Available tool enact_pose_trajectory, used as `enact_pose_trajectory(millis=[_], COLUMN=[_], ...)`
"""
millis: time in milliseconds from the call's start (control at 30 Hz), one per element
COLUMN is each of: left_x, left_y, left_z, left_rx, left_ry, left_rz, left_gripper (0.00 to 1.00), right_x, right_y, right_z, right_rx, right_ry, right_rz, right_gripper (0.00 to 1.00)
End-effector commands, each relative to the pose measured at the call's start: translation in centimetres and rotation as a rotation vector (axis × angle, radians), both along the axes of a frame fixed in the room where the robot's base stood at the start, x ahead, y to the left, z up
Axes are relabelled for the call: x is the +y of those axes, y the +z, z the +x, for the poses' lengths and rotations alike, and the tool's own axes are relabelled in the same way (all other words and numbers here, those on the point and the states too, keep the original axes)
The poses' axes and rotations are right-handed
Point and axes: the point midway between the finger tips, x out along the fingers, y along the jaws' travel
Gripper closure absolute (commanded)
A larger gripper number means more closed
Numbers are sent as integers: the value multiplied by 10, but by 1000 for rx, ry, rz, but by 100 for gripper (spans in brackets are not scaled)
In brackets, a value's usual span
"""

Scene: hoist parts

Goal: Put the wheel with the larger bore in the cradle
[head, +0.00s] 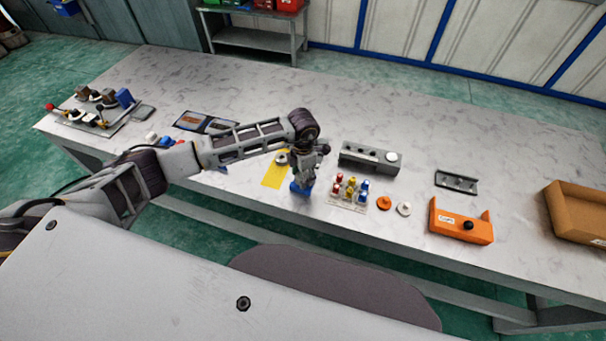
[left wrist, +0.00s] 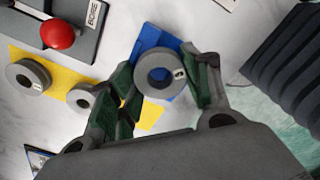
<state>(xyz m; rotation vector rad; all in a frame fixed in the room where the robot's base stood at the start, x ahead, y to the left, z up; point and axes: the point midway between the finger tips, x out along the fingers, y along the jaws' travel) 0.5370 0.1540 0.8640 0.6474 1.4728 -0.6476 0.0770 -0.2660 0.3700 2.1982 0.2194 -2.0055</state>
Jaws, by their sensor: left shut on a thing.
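My left gripper (head: 304,178) points down near the table's front edge, just over a blue block (head: 300,188) that looks like the cradle. In the left wrist view the left gripper (left wrist: 163,88) is shut on a grey wheel (left wrist: 146,86) with a round bore and a small marked label. The blue block (left wrist: 150,38) shows behind this wheel; I cannot tell whether the wheel touches it. Two other grey wheels, one at the far left (left wrist: 28,77) and one nearer (left wrist: 82,97), are on the yellow mat (left wrist: 55,62). The right gripper is not in view.
A grey fixture (head: 370,157) stands right of the gripper; the wrist view shows a "BORE" plate (left wrist: 90,22) and a red ball (left wrist: 57,34). A peg board (head: 345,200), an orange holder (head: 462,224) and a brown box (head: 580,212) are further right.

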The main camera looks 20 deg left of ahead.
Motion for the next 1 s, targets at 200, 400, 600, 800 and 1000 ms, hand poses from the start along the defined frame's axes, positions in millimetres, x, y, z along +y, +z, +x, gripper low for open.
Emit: enact_pose_trajectory(millis=[200,400,600,800,1000], left_x=[0,0,0,0,0], left_y=[-2,-4,-4,-5,-6], left_z=[0,0,-1,-1,-2], left_rx=[-1,0,1,2,4], left_ry=[0,0,0,0,0], left_rz=[-1,0,0,1,1], left_gripper=[86,86,86,86,86], right_x=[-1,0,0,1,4], right_y=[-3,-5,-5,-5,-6], right_z=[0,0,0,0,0], right_rx=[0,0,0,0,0], right_ry=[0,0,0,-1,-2], right_rz=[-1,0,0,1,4], right_gripper=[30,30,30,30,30])
